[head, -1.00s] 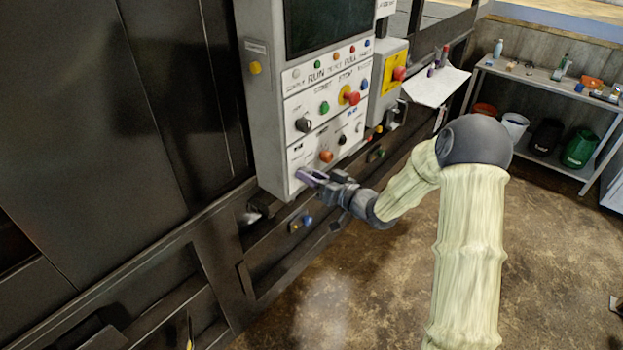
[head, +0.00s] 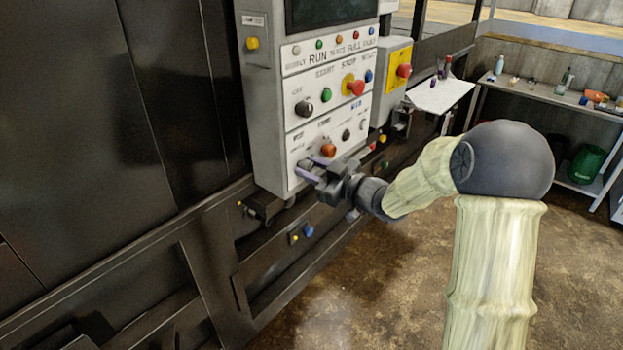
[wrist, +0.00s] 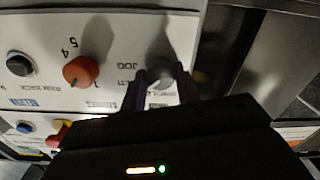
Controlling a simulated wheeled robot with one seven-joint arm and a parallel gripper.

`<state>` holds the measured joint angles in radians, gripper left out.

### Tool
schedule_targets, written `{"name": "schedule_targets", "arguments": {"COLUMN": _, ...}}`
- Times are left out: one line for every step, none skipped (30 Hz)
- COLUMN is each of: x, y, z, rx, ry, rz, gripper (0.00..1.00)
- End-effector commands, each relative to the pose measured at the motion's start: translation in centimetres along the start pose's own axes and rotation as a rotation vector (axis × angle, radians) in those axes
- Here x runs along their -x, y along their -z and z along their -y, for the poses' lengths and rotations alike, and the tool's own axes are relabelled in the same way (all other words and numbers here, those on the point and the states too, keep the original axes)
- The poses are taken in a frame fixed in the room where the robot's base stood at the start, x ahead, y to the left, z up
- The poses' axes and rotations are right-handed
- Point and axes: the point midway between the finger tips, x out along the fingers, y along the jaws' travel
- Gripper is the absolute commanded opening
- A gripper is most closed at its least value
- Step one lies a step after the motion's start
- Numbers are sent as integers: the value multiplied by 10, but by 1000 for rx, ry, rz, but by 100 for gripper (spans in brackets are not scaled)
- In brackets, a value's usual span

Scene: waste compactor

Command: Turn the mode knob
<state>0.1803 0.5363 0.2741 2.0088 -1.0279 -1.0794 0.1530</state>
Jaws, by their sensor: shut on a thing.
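The mode knob is a small grey knob (wrist: 160,70) on the white panel, beside the printed word JOG in the wrist view. My gripper (wrist: 160,86) has one finger on each side of this knob and is shut on it. In the head view, my gripper (head: 306,171) is at the lower left corner of the control panel (head: 266,120). There the fingers and gripper body mostly hide the knob.
An orange knob (wrist: 82,70) sits close beside the grey knob; it also shows in the head view (head: 328,150). A shelf (head: 540,92) stands at the right.

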Motion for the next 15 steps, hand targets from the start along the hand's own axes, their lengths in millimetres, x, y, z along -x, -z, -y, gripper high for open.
{"name": "schedule_targets", "arguments": {"x": 0, "y": -3, "z": 2, "rx": 13, "ry": 3, "rz": 3, "gripper": 8}}
{"name": "schedule_targets", "arguments": {"x": 0, "y": -3, "z": 2, "rx": 20, "ry": 3, "rz": 4, "gripper": 8}}
{"name": "schedule_targets", "arguments": {"x": 0, "y": -3, "z": 2, "rx": 26, "ry": 3, "rz": 4, "gripper": 8}}
{"name": "schedule_targets", "arguments": {"x": 0, "y": -2, "z": 2, "rx": 30, "ry": 3, "rz": 4, "gripper": 8}}
{"name": "schedule_targets", "arguments": {"x": 0, "y": -2, "z": 2, "rx": 33, "ry": 3, "rz": 5, "gripper": 8}}
{"name": "schedule_targets", "arguments": {"x": 0, "y": -2, "z": 2, "rx": 36, "ry": 3, "rz": 5, "gripper": 8}}
{"name": "schedule_targets", "arguments": {"x": 0, "y": -2, "z": 2, "rx": 37, "ry": 4, "rz": 5, "gripper": 8}}
{"name": "schedule_targets", "arguments": {"x": 0, "y": -2, "z": 2, "rx": 37, "ry": 4, "rz": 5, "gripper": 8}}
{"name": "schedule_targets", "arguments": {"x": 0, "y": -2, "z": 2, "rx": 38, "ry": 4, "rz": 5, "gripper": 8}}
{"name": "schedule_targets", "arguments": {"x": 0, "y": -1, "z": 2, "rx": 38, "ry": 4, "rz": 5, "gripper": 8}}
{"name": "schedule_targets", "arguments": {"x": 0, "y": -1, "z": 2, "rx": 37, "ry": 4, "rz": 6, "gripper": 8}}
{"name": "schedule_targets", "arguments": {"x": 0, "y": -1, "z": 2, "rx": 37, "ry": 4, "rz": 6, "gripper": 8}}
{"name": "schedule_targets", "arguments": {"x": 0, "y": -2, "z": 2, "rx": 37, "ry": 4, "rz": 6, "gripper": 8}}
{"name": "schedule_targets", "arguments": {"x": 0, "y": -2, "z": 2, "rx": 37, "ry": 4, "rz": 6, "gripper": 8}}
{"name": "schedule_targets", "arguments": {"x": 0, "y": -2, "z": 2, "rx": 36, "ry": 4, "rz": 6, "gripper": 8}}
